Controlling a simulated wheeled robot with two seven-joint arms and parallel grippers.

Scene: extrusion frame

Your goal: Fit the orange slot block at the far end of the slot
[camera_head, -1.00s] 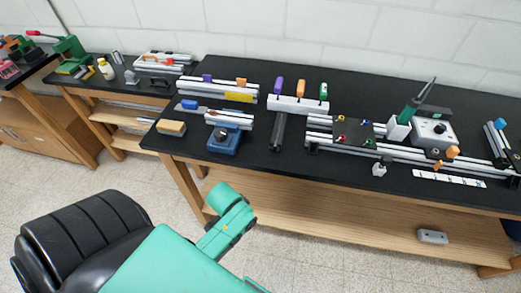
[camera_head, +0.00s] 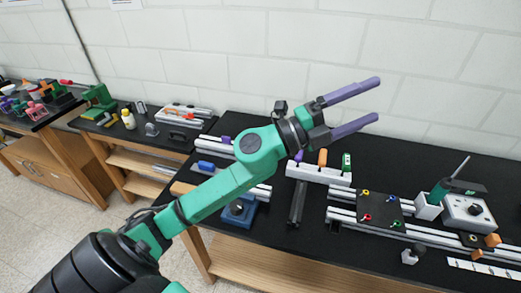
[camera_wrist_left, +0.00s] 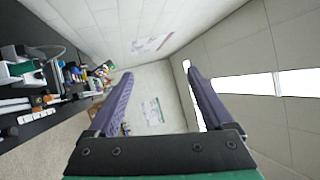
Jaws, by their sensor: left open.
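The aluminium rail with the slot (camera_head: 212,147) lies at the back left of the black bench in the head view. A purple block (camera_head: 226,140) shows on it. The rail's right part is hidden behind my left arm, and I cannot see the orange slot block there now. My left gripper (camera_head: 376,99) is open and empty, raised above the bench, its purple fingers pointing right in front of the wall. The left wrist view shows both fingers (camera_wrist_left: 157,85) spread, with nothing between them. My right gripper is not in view.
A white rack (camera_head: 318,174) holds purple, orange and green-labelled pieces near mid-bench. A black plate with coloured knobs (camera_head: 385,208) lies on rails to its right. A blue fixture (camera_head: 238,212) is below my arm.

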